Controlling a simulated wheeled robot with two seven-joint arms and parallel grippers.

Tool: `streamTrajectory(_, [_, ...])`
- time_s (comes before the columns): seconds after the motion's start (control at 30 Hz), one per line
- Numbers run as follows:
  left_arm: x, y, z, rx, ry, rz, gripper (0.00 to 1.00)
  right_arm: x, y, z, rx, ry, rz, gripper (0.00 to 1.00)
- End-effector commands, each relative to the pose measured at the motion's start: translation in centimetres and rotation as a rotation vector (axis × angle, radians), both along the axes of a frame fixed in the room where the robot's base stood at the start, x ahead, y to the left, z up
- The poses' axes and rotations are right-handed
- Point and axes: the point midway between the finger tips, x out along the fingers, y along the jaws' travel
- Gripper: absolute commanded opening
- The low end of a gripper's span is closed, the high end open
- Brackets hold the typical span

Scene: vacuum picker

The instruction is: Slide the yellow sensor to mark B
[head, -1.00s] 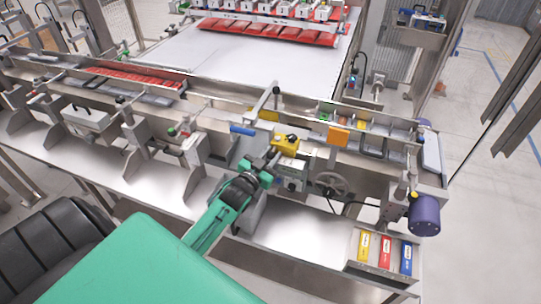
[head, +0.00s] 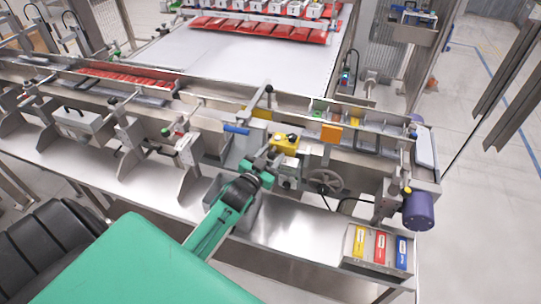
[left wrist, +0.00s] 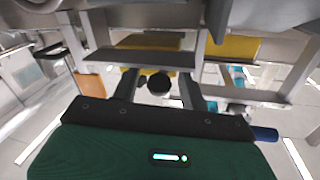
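The yellow sensor (head: 285,143) is a block with a dark knob on top, mounted at the front rail right of centre in the head view. My left gripper (head: 262,167) is just in front of it, to its lower left, and seems apart from it. In the left wrist view the two dark fingers (left wrist: 158,92) are spread, with a round black knob (left wrist: 158,83) showing between them and yellow behind it. I cannot tell if the fingers touch the knob. No letter mark B is legible. My right gripper is out of view.
A handwheel (head: 324,181) and a purple motor (head: 418,210) stand to the right. The steel shelf (head: 290,232) below has free room beside the coloured boxes (head: 381,246).

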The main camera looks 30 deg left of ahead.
Motion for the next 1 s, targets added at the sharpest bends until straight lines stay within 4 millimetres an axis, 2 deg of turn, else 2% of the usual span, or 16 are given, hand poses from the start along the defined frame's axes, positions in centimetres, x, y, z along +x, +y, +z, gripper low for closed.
streamTrajectory(0.17, [-0.2,0.0,-0.1,0.000,0.001,0.000,0.44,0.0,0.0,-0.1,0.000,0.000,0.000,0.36])
streamTrajectory(0.27, [-1.0,0.0,-0.2,0.000,0.001,0.000,0.44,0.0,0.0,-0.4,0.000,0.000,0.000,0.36])
streamTrajectory(0.8, [-10.5,-0.4,-0.3,0.000,0.001,-0.001,0.44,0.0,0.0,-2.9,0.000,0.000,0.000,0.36])
streamTrajectory(1.0, [-12.9,-0.5,-0.2,0.000,0.001,0.000,0.44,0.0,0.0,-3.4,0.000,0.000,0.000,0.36])
